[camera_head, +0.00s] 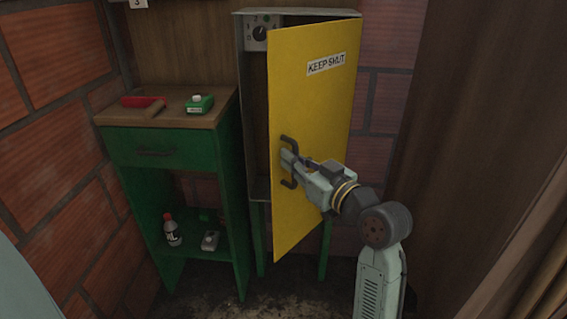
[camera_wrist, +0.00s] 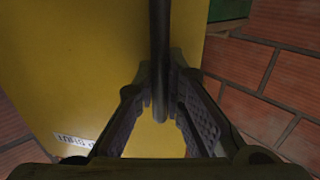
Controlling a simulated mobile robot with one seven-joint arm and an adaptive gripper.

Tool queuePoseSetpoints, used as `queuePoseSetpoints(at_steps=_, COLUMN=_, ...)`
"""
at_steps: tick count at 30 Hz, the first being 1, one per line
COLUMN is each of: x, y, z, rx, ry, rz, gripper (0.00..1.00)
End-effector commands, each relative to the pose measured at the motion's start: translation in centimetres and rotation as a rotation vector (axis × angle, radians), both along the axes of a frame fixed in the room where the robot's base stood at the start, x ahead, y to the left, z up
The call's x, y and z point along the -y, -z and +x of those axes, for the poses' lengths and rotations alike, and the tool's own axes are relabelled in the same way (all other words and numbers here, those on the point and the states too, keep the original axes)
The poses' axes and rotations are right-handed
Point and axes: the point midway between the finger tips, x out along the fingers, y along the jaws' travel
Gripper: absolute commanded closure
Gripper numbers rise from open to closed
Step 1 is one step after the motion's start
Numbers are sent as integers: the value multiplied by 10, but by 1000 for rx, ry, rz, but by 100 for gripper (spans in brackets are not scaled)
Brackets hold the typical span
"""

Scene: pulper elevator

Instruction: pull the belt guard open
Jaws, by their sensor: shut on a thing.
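The belt guard (camera_head: 305,120) is a tall yellow door labelled "KEEP SHUT". It stands partly open on a grey cabinet (camera_head: 254,130), with a gap along its left side. A dark handle (camera_head: 288,160) is on the door's left part. My gripper (camera_head: 290,162) is at the handle. In the wrist view the handle bar (camera_wrist: 159,50) runs between the two fingers of my gripper (camera_wrist: 165,110), which are shut on it. The yellow door (camera_wrist: 70,70) fills the left and middle behind it. Most of the cabinet's inside is hidden by the door.
A control dial (camera_head: 261,33) shows inside the cabinet top. A brown curtain-like surface (camera_head: 470,130) is at right.

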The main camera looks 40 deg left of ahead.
Motion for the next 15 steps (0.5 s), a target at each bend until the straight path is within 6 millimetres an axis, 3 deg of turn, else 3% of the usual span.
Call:
queuePoseSetpoints(at_steps=9, x=67, y=2, z=11, rx=-1, ry=0, rz=-1, gripper=100)
queuePoseSetpoints(at_steps=15, x=94, y=2, z=20, rx=-2, ry=-4, rz=-3, gripper=100)
